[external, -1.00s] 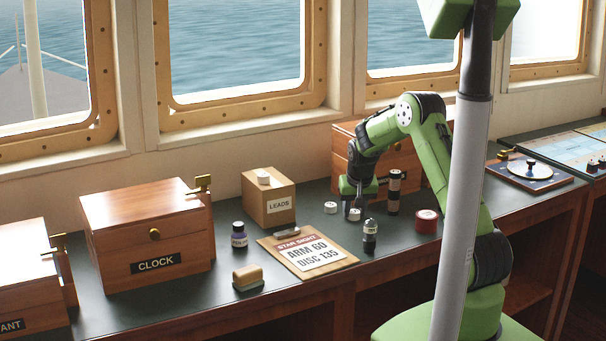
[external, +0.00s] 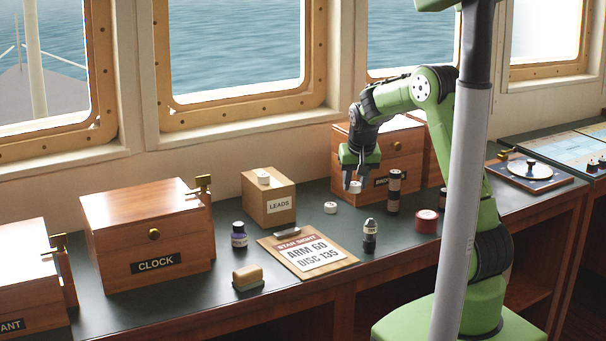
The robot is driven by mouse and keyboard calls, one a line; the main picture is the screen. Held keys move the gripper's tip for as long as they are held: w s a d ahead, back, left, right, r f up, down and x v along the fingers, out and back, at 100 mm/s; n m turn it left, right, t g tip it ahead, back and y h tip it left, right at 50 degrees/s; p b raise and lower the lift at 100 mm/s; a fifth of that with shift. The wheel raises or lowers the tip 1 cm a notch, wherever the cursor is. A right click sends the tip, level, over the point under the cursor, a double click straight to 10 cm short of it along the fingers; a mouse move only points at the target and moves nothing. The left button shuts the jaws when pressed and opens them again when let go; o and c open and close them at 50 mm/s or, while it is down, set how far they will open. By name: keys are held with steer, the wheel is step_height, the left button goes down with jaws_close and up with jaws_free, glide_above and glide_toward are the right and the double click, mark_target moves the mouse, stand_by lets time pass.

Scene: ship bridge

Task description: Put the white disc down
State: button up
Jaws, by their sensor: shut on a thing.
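My gripper (external: 355,180) is shut on a small white disc (external: 355,187) and holds it above the dark green counter (external: 300,214). The gripper points down, in front of the wooden box at the back. Another small white disc (external: 330,208) lies on the counter, below and to the left of my gripper. A clipboard (external: 335,262) with a paper reading "STAR SIGHT, ARM 60, DISC 135" lies at the counter's front.
A small dark bottle (external: 370,236), a black cylinder (external: 394,192) and a red tin (external: 427,221) stand near the gripper. The cardboard LEADS box (external: 268,197) is to the left, with the CLOCK box (external: 148,238) beyond it. Bare counter lies below the gripper.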

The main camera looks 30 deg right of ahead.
steer(key=s+a, duration=0.4)
steer(key=s, duration=0.4)
steer(key=p, duration=0.4)
glide_above(355, 218)
steer(key=s+a, duration=0.1)
steer(key=s, duration=0.1)
steer(key=f, duration=0.6)
steer(key=w+f+b, duration=0.1)
steer(key=f, duration=0.3)
steer(key=shift+d, duration=0.15)
steer(key=shift+s+f, duration=0.1)
steer(key=shift+f, duration=0.05)
steer(key=o, duration=1.1)
